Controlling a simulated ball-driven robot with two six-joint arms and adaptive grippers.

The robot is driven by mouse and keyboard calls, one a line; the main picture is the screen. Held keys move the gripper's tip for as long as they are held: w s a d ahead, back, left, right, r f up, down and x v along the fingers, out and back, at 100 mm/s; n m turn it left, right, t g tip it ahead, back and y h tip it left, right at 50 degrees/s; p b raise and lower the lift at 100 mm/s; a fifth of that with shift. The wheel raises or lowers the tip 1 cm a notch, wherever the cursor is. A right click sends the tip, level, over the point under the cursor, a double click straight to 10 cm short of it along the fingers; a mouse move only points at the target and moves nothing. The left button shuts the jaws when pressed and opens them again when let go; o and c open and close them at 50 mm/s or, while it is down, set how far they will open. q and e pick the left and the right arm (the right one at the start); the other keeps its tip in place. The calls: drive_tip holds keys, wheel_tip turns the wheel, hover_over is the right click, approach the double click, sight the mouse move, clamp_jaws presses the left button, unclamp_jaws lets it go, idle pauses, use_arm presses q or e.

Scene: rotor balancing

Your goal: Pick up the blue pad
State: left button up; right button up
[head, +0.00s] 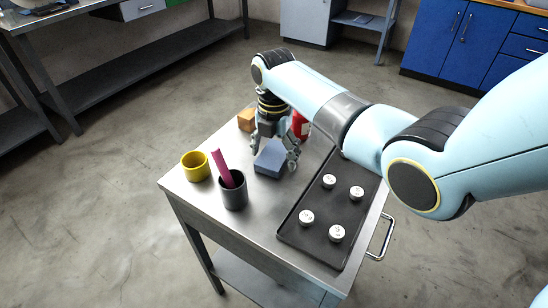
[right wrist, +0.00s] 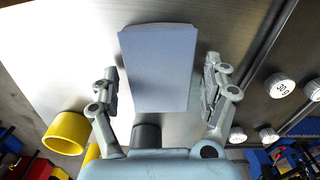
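The blue pad (head: 270,158) is a flat-topped block near the middle of the metal cart top. In the right wrist view the blue pad (right wrist: 158,68) lies between the two fingers, with a gap on each side. My right gripper (head: 272,158) is open above and around the pad; its fingers (right wrist: 162,80) stand apart and seem to touch nothing. Part of the pad's far side is hidden by the gripper in the head view. My left gripper is not in view.
A yellow cup (head: 196,167) and a dark cup (head: 233,193) holding a magenta strip (head: 222,168) stand left of the pad. A black tray (head: 290,232) with several white weights lies to the right. An orange block (head: 246,120) and a red object (head: 300,125) are behind.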

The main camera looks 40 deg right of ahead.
sight(275, 154)
drive_tip(key=c, duration=1)
drive_tip(key=shift+o, duration=0.2)
drive_tip(key=shift+r, duration=0.1)
drive_tip(key=shift+r, duration=0.3)
wheel_tip(275, 154, up, 4)
drive_tip(key=shift+d+f, duration=0.15)
drive_tip(key=shift+f, duration=0.05)
drive_tip(key=s+d+r, duration=0.6)
drive_tip(key=s+d, duration=0.1)
drive_tip(key=d, duration=0.2)
drive_tip(key=shift+r+p, duration=0.3)
drive_tip(key=shift+p, duration=0.15)
drive_tip(key=shift+s, duration=0.1)
drive_tip(key=o, duration=0.5)
drive_tip(key=c, duration=0.4)
